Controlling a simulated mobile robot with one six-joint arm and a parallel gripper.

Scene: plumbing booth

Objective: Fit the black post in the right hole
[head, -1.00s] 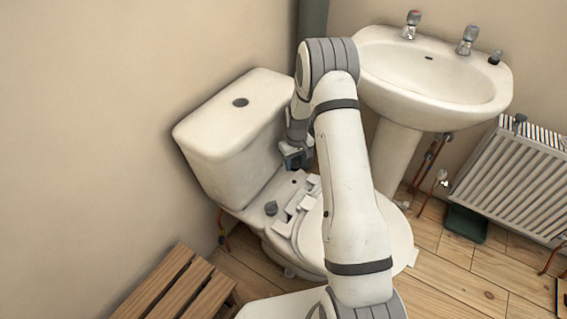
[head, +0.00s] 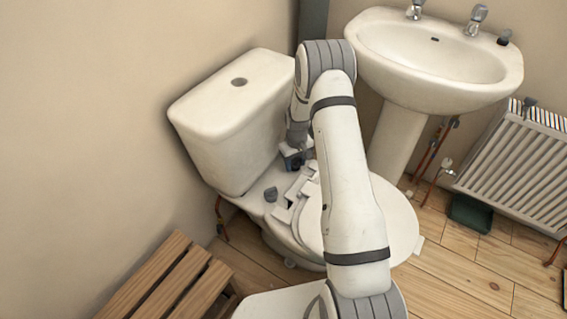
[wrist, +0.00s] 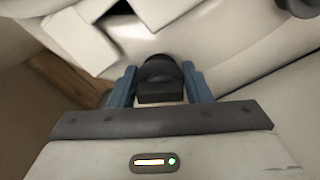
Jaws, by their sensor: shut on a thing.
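My gripper (head: 293,161) is over the back ledge of the toilet (head: 252,199), just in front of the cistern and low against the ledge. In the wrist view, its blue fingers (wrist: 160,88) are shut on the black post (wrist: 160,70), a dark rounded piece. The right hole is hidden by my gripper, so I cannot tell if the post's lower end is in it. Another dark post (head: 271,194) stands on the ledge to the left.
The white seat hinge pieces (head: 297,192) and closed lid (head: 395,222) lie in front of my gripper. The cistern (head: 225,140) rises close behind. A basin (head: 430,60) stands at right, a wooden slatted bench (head: 165,280) at front left.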

